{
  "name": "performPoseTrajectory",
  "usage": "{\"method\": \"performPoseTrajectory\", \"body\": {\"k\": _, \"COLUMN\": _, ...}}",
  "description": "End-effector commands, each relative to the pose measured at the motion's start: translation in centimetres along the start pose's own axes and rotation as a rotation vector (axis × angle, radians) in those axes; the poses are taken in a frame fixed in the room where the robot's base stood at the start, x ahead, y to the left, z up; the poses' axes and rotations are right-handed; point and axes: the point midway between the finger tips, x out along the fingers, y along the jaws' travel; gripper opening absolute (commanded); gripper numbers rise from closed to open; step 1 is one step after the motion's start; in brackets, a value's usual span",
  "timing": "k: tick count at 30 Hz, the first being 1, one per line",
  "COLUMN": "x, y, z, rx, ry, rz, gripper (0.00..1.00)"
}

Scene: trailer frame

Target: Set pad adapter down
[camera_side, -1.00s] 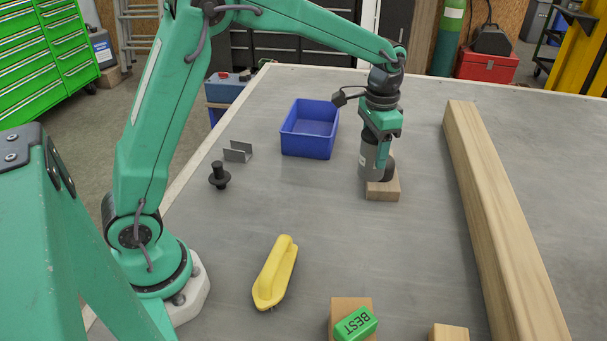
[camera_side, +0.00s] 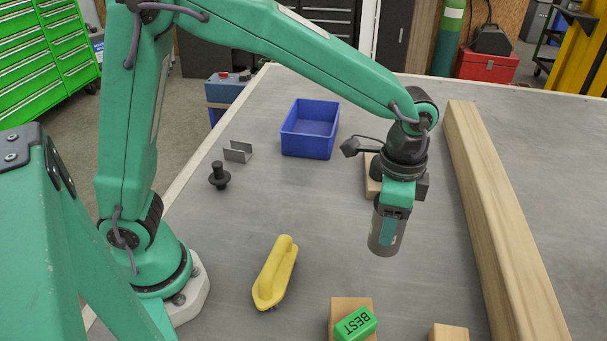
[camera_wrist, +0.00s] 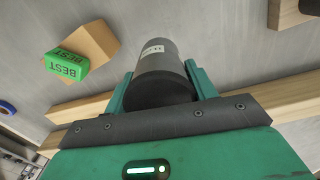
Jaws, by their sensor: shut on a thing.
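I take the pad adapter to be the dark grey cylinder (camera_side: 381,240) held in my gripper (camera_side: 393,214). It hangs nearly upright in the side view, and its lower end appears clear of the grey table (camera_side: 330,205). In the wrist view the cylinder (camera_wrist: 160,68) has a small white label and sits between the two green fingers of my gripper (camera_wrist: 158,85), which are shut on it. A wooden block (camera_side: 372,178) stands behind, partly hidden by my wrist.
A long wooden beam (camera_side: 500,220) lies on the right. A green "BEST" block (camera_side: 356,324) rests on a wooden block (camera_side: 347,305) at the front. A yellow handled tool (camera_side: 275,272), black stemmed disc (camera_side: 219,176), metal bracket (camera_side: 238,152) and blue bin (camera_side: 310,130) stand left.

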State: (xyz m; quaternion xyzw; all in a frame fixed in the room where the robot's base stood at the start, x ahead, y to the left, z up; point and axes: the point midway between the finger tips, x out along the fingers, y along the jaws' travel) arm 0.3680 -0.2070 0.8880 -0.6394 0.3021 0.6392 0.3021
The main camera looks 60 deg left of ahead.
Motion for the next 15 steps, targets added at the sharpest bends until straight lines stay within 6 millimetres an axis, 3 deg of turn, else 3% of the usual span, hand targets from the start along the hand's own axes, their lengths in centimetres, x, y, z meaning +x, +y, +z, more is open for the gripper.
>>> {"method": "performPoseTrajectory", "body": {"k": 8, "x": 0.1, "y": -0.5, "z": 0.0, "rx": 0.001, "ry": 0.003, "rz": -0.001, "gripper": 0.05}}
{"method": "performPoseTrajectory", "body": {"k": 15, "x": 1.6, "y": -2.9, "z": 0.2, "rx": -0.004, "ry": 0.001, "rz": -0.001, "gripper": 0.05}}
